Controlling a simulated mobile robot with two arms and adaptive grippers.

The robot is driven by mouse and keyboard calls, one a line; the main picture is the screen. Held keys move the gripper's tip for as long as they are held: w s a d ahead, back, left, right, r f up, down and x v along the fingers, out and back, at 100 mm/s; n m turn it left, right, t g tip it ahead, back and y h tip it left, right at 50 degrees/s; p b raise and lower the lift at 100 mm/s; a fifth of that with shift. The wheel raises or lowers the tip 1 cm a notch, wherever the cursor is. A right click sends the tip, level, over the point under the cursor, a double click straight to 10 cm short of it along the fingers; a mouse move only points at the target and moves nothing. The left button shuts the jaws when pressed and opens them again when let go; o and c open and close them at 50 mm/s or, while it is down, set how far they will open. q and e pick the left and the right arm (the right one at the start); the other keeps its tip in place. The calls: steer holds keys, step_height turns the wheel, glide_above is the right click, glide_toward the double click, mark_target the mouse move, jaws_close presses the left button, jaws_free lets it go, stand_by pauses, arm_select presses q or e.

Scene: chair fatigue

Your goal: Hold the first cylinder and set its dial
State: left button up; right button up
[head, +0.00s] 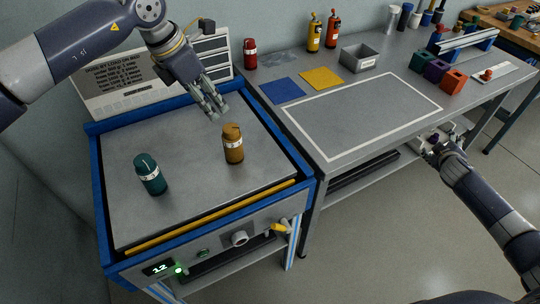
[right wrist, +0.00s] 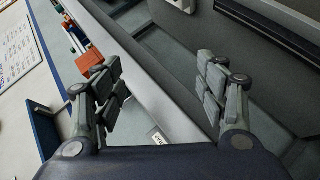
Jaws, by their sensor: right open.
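A teal cylinder (head: 150,174) with a pale band stands on the left of the grey plate (head: 185,205) of the blue-framed machine. An amber cylinder (head: 232,144) with a pale band stands upright to its right. My left gripper (head: 217,114) is just behind and above the amber cylinder, empty, with a gap between its fingers. The machine's front panel has a round dial (head: 239,238), a green-lit display (head: 158,268) reading 12 and a yellow-handled part (head: 279,228). My right gripper (head: 432,143) is open and empty by the bench's front edge; its spread fingers show in the right wrist view (right wrist: 165,100).
A red cylinder (head: 250,54) stands at the bench's back left. Blue (head: 282,91) and yellow (head: 321,77) squares, a grey bin (head: 358,58), two bottles and several coloured blocks sit on the bench. The white-outlined area (head: 365,115) is clear. A sign (head: 123,76) stands behind the machine.

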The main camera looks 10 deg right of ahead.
steer(key=w+a+r+n+t, duration=0.2)
steer(key=w+r+n, duration=0.15)
steer(key=r, duration=0.65)
steer(key=w+a+r+n+t+y, duration=0.3)
steer(key=a+r+n, duration=0.3)
steer(key=a, duration=0.1)
steer(key=w+a+r+n+t+y, duration=0.2)
steer(key=w+a+r+n+y, duration=0.1)
steer(key=a+r+n, duration=0.4)
steer(key=n+g+y, duration=0.7)
steer(key=n+y, duration=0.9)
steer(key=n, duration=0.9)
glide_toward(241, 147)
steer(key=shift+w+a, duration=0.45)
steer(key=shift+w, duration=0.4)
steer(key=shift+s+a, duration=0.1)
steer(key=shift+a, duration=0.25)
steer(key=x, duration=1)
steer(key=shift+a, duration=0.25)
steer(key=shift+c, duration=0.2)
